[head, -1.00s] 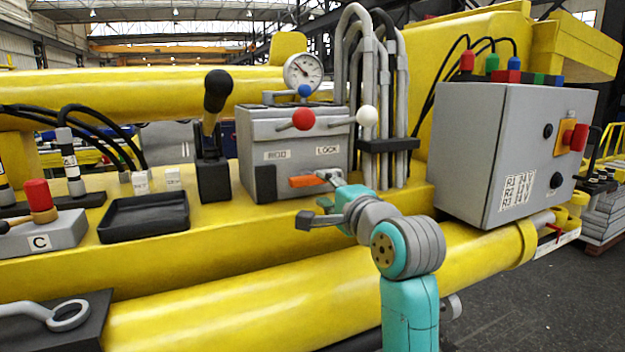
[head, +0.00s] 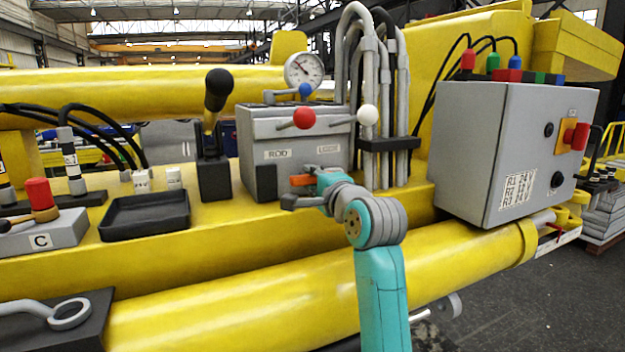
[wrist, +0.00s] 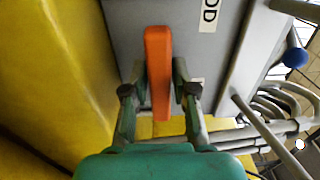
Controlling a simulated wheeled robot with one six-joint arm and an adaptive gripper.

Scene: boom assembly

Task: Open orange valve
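The orange valve handle (wrist: 158,75) stands out from the front of the grey valve box (head: 268,140). In the head view, only the left end of the orange valve (head: 302,180) shows; my gripper hides the rest. My gripper (wrist: 158,92) is open in the wrist view, with one finger on each side of the orange handle and a gap on both sides. In the head view, my gripper (head: 308,193) is at the lower front of the box, right at the valve.
The box carries a red-knobbed lever (head: 303,118), a white-knobbed lever (head: 367,115), a blue knob (head: 305,90) and a gauge (head: 304,70). Grey hoses (head: 355,90) rise just right of it. A black-knobbed lever (head: 217,90) stands to the left. A grey control cabinet (head: 500,150) is at right.

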